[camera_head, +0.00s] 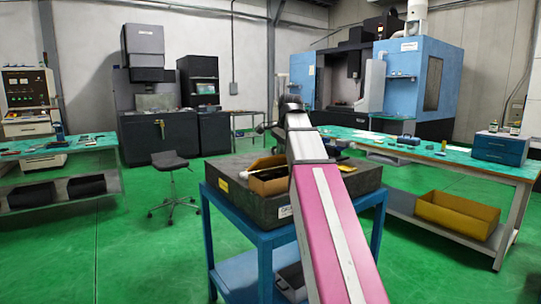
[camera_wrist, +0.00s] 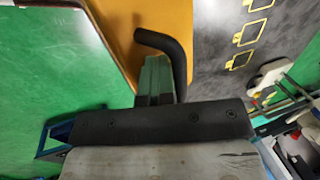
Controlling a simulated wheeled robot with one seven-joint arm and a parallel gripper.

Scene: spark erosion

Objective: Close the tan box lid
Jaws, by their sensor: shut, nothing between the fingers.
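The tan box (camera_head: 270,186) sits on the dark stone plate on the blue cart in the head view. Its top looks open, with a raised tan panel at the back that may be the lid (camera_head: 268,164). My pink and white arm crosses in front of the box's right part and hides it. My gripper is not clear in the head view. In the wrist view my gripper (camera_wrist: 160,76) is shut and empty. A flat tan-orange surface (camera_wrist: 150,14) lies beyond it; I cannot tell whether it is the lid.
The blue cart (camera_head: 248,232) carries the stone plate (camera_head: 238,198). A workbench with a yellow bin (camera_head: 457,214) stands at right, another bench at left. A stool (camera_head: 170,162) is behind the cart at left. Green floor is clear around the cart's left side.

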